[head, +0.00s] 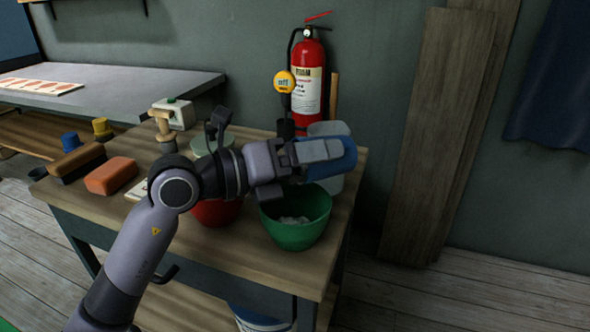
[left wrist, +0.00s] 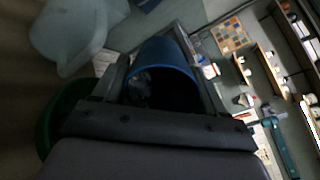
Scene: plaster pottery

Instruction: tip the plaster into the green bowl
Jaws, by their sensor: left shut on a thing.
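My left gripper (head: 322,152) is shut on a blue cup (head: 340,167), which lies tipped on its side above the right part of the green bowl (head: 298,240). Some white stuff, which looks like plaster (head: 292,220), lies in the bottom of the green bowl. In the left wrist view the blue cup (left wrist: 165,55) sits between the fingers with its mouth toward the camera. Its inside is dark, with a greyish patch; I cannot tell how much it holds. The green bowl's rim (left wrist: 58,105) shows at the left there. My right gripper is not in view.
A red bowl (head: 215,212) stands left of the green bowl, partly behind my arm. A pale translucent container (head: 330,130) stands behind the cup. An orange block (head: 111,176) and a brush (head: 77,162) lie at the table's left. A fire extinguisher (head: 308,75) hangs behind.

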